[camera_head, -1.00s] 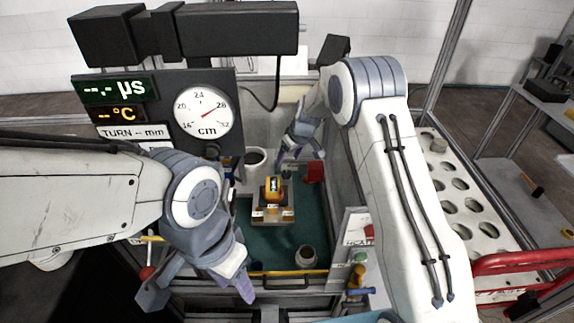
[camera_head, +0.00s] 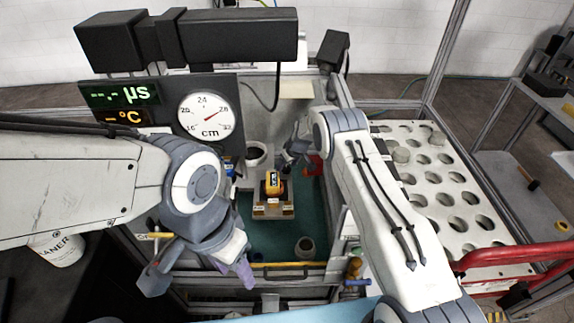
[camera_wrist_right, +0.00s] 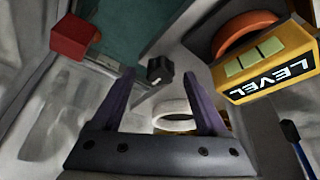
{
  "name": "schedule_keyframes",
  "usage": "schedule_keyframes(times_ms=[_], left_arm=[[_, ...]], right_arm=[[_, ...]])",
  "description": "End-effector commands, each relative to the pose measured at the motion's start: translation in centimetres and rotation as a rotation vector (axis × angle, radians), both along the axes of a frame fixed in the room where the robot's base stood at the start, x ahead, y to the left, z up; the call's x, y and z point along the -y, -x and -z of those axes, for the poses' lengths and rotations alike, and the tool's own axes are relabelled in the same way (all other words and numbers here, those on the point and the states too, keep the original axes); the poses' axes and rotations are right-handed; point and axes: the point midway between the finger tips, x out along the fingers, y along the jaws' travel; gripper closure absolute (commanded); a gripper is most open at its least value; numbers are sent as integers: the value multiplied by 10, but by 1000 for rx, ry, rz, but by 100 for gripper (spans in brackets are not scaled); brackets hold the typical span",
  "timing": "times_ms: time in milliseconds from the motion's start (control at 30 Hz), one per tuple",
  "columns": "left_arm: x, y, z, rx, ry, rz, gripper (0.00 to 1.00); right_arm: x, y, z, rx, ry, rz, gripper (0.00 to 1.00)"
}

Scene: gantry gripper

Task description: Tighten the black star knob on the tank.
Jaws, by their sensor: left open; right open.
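A small black knob (camera_wrist_right: 160,70) shows in the right wrist view, between and beyond my fingertips; its star shape is not clear. In the head view I cannot make the knob out; my right gripper may hide it. My right gripper (camera_head: 293,158) is inside the tank (camera_head: 262,236), at its back right. Its two purple fingers (camera_wrist_right: 158,78) stand apart with nothing between them, and they seem short of the knob. My left gripper (camera_head: 203,274) hangs open and empty outside the tank's front left.
A yellow level (camera_head: 273,183) stands on a block inside the tank, and shows close by in the wrist view (camera_wrist_right: 262,75). A red block (camera_wrist_right: 74,37) is at the other side. A white cup (camera_head: 257,154) and a jar (camera_head: 305,248) are also inside. A perforated white rack (camera_head: 440,185) is right.

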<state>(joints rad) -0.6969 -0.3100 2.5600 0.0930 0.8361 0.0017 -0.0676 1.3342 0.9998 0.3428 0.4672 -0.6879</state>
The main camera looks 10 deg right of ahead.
Motion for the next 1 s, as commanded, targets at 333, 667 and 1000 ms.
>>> schedule_keyframes(times_ms=[333,667,1000], left_arm=[[0,0,0,0,0,0,50],[0,0,0,0,0,0,50],[0,0,10,0,0,1,50]], right_arm=[[0,0,2,0,0,0,35],[-1,0,2,-1,0,3,100],[-2,0,3,0,0,117,100]])
